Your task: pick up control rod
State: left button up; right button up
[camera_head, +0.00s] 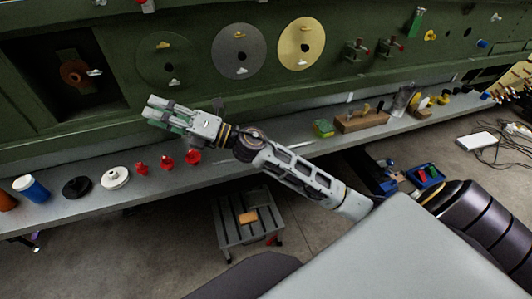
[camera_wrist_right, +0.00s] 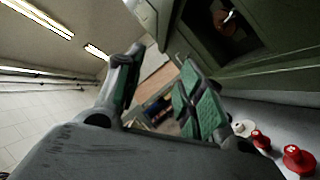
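No thing in view can be told for certain as the control rod. A thin pale streak (camera_head: 292,139) on the grey shelf (camera_head: 235,168), partly behind my right arm, could be a rod lying flat, but it is too small to tell. My right gripper (camera_head: 152,112) is in front of the green panel, above the left part of the shelf. In the right wrist view my right gripper (camera_wrist_right: 160,80) has its two green-padded fingers spread apart with nothing between them. My left gripper is not in view.
Red knobs (camera_head: 193,156), a white disc (camera_head: 115,178), a black disc (camera_head: 76,187) and a blue-and-white cylinder (camera_head: 30,188) stand on the shelf's left part. A wooden block (camera_head: 361,121) is further right. The green panel (camera_head: 190,88) rises behind. A grey step stool (camera_head: 247,219) stands below.

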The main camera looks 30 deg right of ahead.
jog(key=s+d+f+n+g+h, duration=0.25)
jog(key=f+n+g+h, duration=0.45)
jog(key=f+n+g, duration=0.75)
jog(key=w+d+r+n+h, duration=0.1)
jog(key=d+h, duration=1)
jog(key=d, duration=1.5)
jog(key=shift+w+d+r+n+t, duration=0.35)
jog(key=shift+w+t, duration=0.1)
jog(key=shift+w, duration=0.15)
jog(key=shift+f, duration=0.1)
jog(key=shift+f+p, duration=0.5)
jog(key=shift+f, duration=3.75)
